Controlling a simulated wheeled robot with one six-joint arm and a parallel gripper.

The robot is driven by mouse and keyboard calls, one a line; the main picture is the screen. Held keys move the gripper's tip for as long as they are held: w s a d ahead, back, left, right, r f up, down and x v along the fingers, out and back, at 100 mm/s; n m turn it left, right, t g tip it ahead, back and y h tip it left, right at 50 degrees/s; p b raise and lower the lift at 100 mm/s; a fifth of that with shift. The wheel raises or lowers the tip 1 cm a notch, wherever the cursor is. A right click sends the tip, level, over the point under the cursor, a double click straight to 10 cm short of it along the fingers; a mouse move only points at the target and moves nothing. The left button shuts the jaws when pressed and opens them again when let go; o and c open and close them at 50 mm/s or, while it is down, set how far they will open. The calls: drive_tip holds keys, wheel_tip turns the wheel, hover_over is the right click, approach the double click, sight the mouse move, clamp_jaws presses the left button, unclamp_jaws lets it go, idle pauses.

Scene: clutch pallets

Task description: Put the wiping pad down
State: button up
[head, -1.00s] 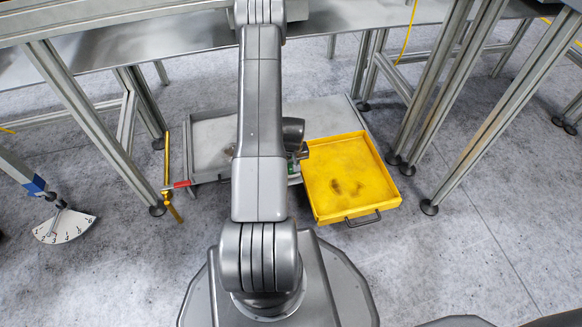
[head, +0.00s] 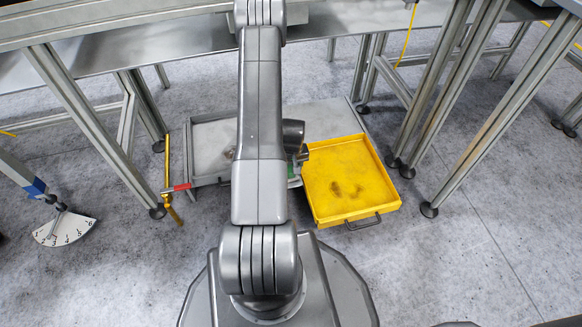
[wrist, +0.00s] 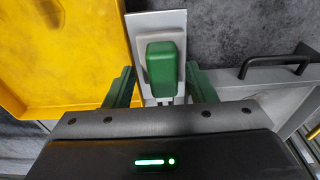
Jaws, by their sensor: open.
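The wiping pad shows in the wrist view as a pale flat plate (wrist: 143,24) with a green block handle (wrist: 161,66) on top. My gripper (wrist: 161,76) has its two green fingers spread, one on each side of the handle, with visible gaps between. The pad lies beside the yellow tray's edge; its underside and what it rests on are hidden. In the head view my arm hides the pad and most of the gripper.
A yellow tray (head: 395,199) with dark smudges and a black handle stands on the floor right of my arm. A grey tray (head: 192,150) lies to the left, with a yellow rod (head: 168,160) and red grip (head: 176,188) beside it. Metal table legs (head: 455,135) stand on both sides.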

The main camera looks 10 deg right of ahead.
wheel_tip(320, 180, up, 11)
drive_tip(key=s+p, duration=0.1)
drive_tip(key=p, duration=0.2)
drive_tip(key=shift+s+f, duration=0.15)
drive_tip(key=f+b, duration=0.1)
drive_tip(key=f, duration=0.3)
drive_tip(key=w+f+b, duration=0.1)
drive_tip(key=f+b, duration=0.1)
drive_tip(key=f, duration=0.2)
drive_tip(key=f+b, duration=0.1)
drive_tip(key=f, duration=0.4)
drive_tip(key=shift+w+b, duration=0.25)
drive_tip(key=shift+b, duration=0.1)
wheel_tip(320, 180, up, 3)
drive_tip(key=shift+p, duration=0.8)
drive_tip(key=shift+r, duration=0.7)
